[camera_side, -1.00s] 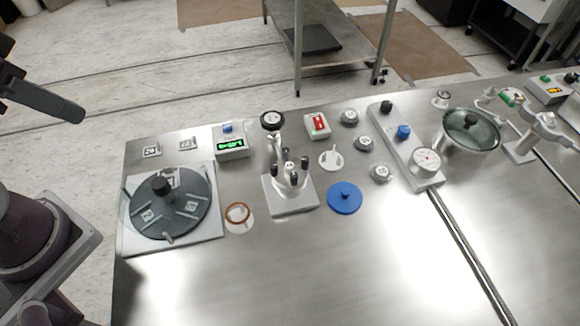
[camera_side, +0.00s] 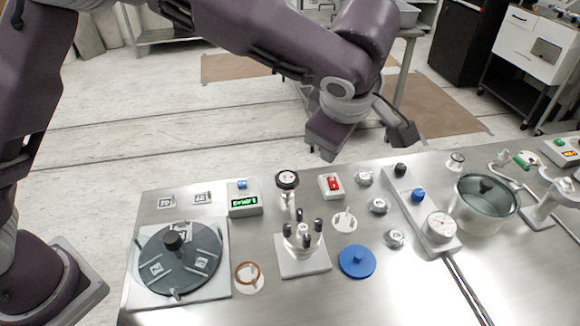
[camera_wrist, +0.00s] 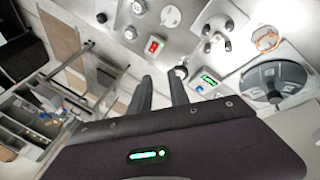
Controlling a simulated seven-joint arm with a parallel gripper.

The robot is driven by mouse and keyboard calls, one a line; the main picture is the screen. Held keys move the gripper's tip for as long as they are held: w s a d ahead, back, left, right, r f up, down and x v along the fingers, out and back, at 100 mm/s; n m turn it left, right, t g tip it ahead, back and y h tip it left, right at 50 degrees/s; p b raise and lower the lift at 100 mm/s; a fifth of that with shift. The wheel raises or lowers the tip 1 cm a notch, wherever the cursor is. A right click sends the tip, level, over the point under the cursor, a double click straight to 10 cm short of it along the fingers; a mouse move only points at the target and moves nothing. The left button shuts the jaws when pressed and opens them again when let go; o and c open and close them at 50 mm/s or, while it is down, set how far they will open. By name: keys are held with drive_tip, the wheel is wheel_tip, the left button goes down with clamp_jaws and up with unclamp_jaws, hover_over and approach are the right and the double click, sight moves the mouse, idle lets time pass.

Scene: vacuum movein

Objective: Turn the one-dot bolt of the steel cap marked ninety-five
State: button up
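Three small round steel caps lie in a slanting row on the table: a far cap (camera_side: 364,178), a middle cap (camera_side: 378,206) and a near cap (camera_side: 394,239). Each has a pale marking on top. The numbers and bolt dots are too small to read, so I cannot tell which is ninety-five. Caps also show at the top of the wrist view (camera_wrist: 130,33). My gripper (camera_side: 405,133) is high above the table's back edge, apart from the caps. In the wrist view its two dark fingers (camera_wrist: 161,76) stand apart with nothing between them.
Left of the caps are a red switch box (camera_side: 331,185), a white disc (camera_side: 344,222), a blue lid (camera_side: 357,262) and a handled valve stand (camera_side: 303,262). Right are a gauge panel (camera_side: 421,212) and a glass-lidded pot (camera_side: 484,208).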

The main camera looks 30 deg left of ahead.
sight(287, 226)
drive_tip(key=s+f+g, duration=0.1)
drive_tip(key=s+f, duration=0.1)
drive_tip(key=s, duration=0.1)
drive_tip(key=s+f+g+y, duration=0.1)
drive_tip(key=s+f+g, duration=0.1)
drive_tip(key=s, duration=0.1)
drive_tip(key=s+f+g, duration=0.1)
drive_tip(key=s+f, duration=0.2)
drive_tip(key=shift+a+g+y, duration=0.1)
drive_tip(key=shift+g+y, duration=0.3)
drive_tip(key=x, duration=0.5)
drive_tip(key=shift+a+f, duration=0.15)
drive_tip(key=shift+f, duration=0.15)
drive_tip(key=shift+a+f, duration=0.1)
drive_tip(key=shift+f, duration=0.2)
drive_tip(key=shift+w, duration=0.1)
drive_tip(key=shift+c, duration=0.4)
clamp_jaws()
